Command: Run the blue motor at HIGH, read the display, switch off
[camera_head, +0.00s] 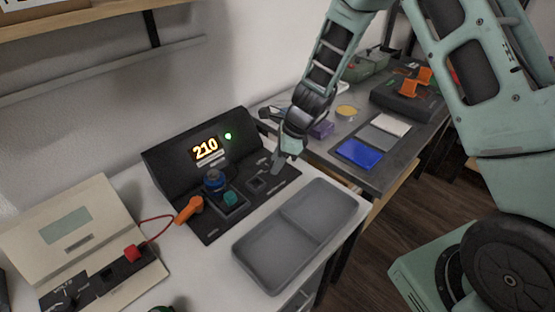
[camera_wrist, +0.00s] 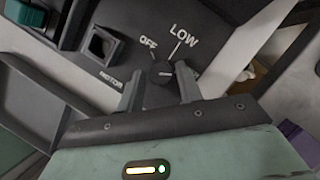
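The dark console (camera_head: 160,162) has a display (camera_head: 205,149) with 210 in lit orange digits and a lit green lamp (camera_head: 228,136). A blue round-topped part, apparently the blue motor (camera_head: 213,178), stands on the console behind a teal block (camera_head: 230,198). The teal block also shows at the upper left of the wrist view (camera_wrist: 24,12). My gripper (camera_head: 280,163) is low over the console's right end. In the wrist view, the black knob (camera_wrist: 160,74) lies between my gripper's fingers (camera_wrist: 160,88), with gaps beside it. The knob's exact setting is unclear.
An empty square socket (camera_wrist: 103,43) marked MOTOR is beside the knob. A grey two-part tray (camera_head: 266,252) stands in front of the console. An orange-handled probe (camera_head: 189,209) is on a red lead to the beige meter case (camera_head: 75,215). A second bench (camera_head: 385,170) is at right.

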